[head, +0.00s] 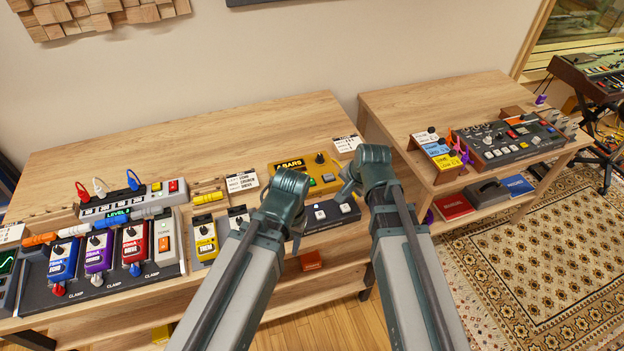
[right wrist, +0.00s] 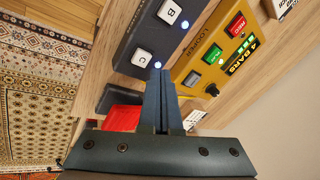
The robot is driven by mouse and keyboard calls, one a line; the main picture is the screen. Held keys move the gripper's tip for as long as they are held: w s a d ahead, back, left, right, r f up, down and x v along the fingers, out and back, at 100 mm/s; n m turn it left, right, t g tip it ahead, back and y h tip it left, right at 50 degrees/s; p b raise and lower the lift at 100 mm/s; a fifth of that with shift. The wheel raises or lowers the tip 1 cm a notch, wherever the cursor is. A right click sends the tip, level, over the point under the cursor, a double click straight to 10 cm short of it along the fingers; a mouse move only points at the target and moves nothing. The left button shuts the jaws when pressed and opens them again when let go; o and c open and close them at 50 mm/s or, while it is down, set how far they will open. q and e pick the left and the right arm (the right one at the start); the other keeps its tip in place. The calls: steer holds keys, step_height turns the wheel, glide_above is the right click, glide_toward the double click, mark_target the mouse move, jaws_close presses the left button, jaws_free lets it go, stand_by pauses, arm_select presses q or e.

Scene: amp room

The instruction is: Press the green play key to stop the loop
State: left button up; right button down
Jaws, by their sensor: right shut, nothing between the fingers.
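The yellow looper (head: 330,184) lies on the near table's right part, partly behind my arms in the head view. It also shows in the right wrist view (right wrist: 202,40), with a display reading 4 BARS and a red REC key (right wrist: 237,25).
A dark pedal (head: 345,216) with white keys lies beside the looper at the table's front edge. Effect pedals (head: 97,254) fill the table's left. A second table (head: 400,100) stands right. A red box (head: 311,260) sits lower down. Bare wood lies behind the looper.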

mark_target(312, 183)
steer(key=w+a+r+m+t+y, duration=0.2)
steer(key=w+a+r+m+t, duration=0.2)
steer(key=w+a+m, duration=0.5)
steer(key=shift+w+a+r+m+y, duration=0.25)
steer(key=shift+w+r+m, duration=0.4)
steer(key=shift+m, duration=1.05)
steer(key=shift+d+f, duration=0.15)
steer(key=shift+f, duration=0.15)
step_height(312, 183, down, 8)
steer(key=b, duration=0.9)
steer(key=shift+f, duration=0.25)
steer(key=shift+f+b, duration=0.35)
steer(key=shift+f, duration=0.05)
steer(key=shift+f+b, duration=0.5)
stand_by(0.4)
steer(key=shift+r, duration=0.1)
steer(key=shift+r+p, duration=0.8)
steer(key=shift+p, duration=0.15)
